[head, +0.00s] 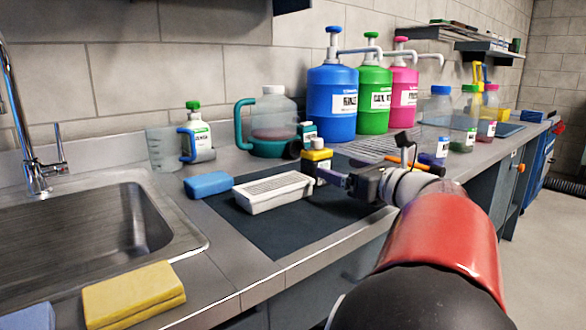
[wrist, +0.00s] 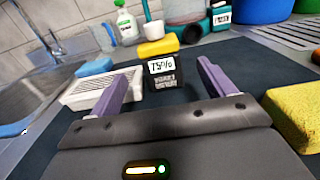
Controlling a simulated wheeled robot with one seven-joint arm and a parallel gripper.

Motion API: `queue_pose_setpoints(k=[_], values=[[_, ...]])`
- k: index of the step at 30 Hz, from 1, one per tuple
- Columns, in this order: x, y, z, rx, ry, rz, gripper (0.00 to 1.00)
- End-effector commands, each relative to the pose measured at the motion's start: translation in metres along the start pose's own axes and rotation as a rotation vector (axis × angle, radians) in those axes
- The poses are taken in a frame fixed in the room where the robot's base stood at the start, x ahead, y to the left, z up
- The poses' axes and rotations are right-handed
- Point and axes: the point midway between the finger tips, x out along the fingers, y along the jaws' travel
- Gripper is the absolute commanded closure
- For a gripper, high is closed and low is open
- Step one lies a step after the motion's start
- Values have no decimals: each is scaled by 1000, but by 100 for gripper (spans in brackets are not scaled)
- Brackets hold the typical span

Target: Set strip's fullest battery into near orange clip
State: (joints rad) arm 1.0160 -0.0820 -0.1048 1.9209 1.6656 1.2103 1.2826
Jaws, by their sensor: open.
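A black block with a yellow top and a white label, which looks like a battery (head: 317,158), stands upright on the dark mat. In the wrist view the battery (wrist: 165,83) faces me, its label reading roughly "75%". My gripper (head: 328,178) is open and empty. In the wrist view its two purple fingers (wrist: 162,85) point toward the battery, which shows in the gap between them, apparently just beyond the tips. I cannot make out a battery strip.
A white ribbed box (head: 273,191) and a blue sponge (head: 208,184) lie left of the battery. A teal-handled jug (head: 270,130) and large pump bottles (head: 332,100) stand behind. A yellow sponge (wrist: 296,112) is close on the right in the wrist view. A sink (head: 85,235) is at left.

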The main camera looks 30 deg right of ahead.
Motion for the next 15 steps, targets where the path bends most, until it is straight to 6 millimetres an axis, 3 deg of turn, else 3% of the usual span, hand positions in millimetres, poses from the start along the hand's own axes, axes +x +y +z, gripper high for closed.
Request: queue_pose_setpoints(k=[15], values=[[67,1,-2,1,0,3,18]])
